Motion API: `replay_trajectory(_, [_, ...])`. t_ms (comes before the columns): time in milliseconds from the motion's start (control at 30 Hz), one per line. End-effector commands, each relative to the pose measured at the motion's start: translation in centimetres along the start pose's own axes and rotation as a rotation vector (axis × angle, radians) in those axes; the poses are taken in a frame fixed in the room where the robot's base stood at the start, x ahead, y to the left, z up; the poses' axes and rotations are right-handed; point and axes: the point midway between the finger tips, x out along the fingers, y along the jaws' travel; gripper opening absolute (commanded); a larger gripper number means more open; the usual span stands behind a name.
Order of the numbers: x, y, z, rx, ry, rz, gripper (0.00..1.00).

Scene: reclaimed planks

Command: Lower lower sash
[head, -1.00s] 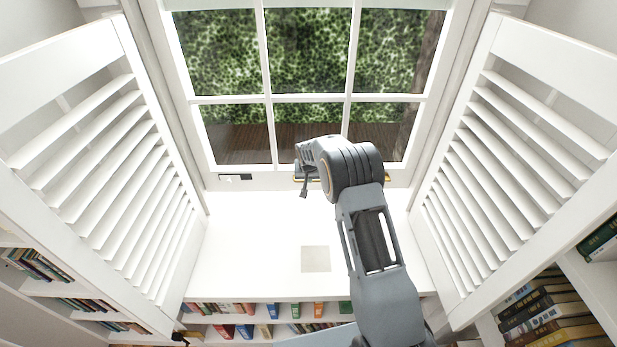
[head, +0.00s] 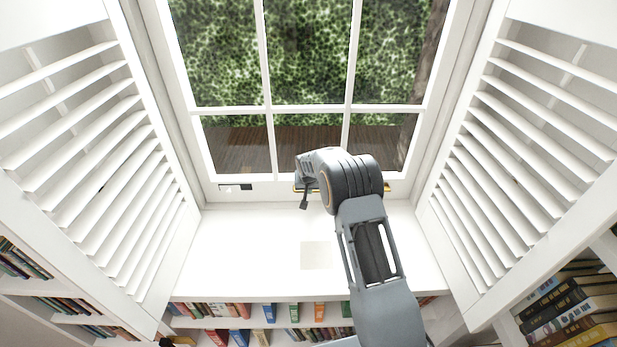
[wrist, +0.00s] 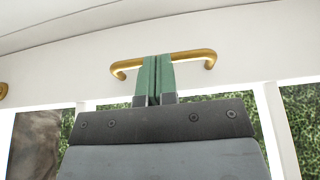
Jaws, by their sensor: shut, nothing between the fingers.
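The lower sash (head: 240,190) is a white frame with a pale bottom rail, seen ahead above the sill in the head view. In the head view my wrist hides the fingers.
Louvred white shutters stand open at left (head: 100,150) and right (head: 530,150). A white sill (head: 250,240) with a pale square (head: 315,255) lies below the window, mostly clear. Bookshelves with books (head: 570,310) stand below. Another brass piece (wrist: 3,91) shows at the wrist view's left edge.

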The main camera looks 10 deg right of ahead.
Motion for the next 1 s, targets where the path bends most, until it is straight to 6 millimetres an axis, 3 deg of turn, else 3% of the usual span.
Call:
replay_trajectory(33, [0.8,0.0,0.4,0.0,-0.004,0.0,0.0])
replay_trajectory(467, [0.2,0.0,0.4,0.0,-0.009,0.001,0.0])
replay_trajectory(733, [-4.7,0.0,-1.0,0.001,0.005,-0.002,0.0])
replay_trajectory(1000, [-9.8,0.0,-0.9,0.001,0.009,-0.002,0.0])
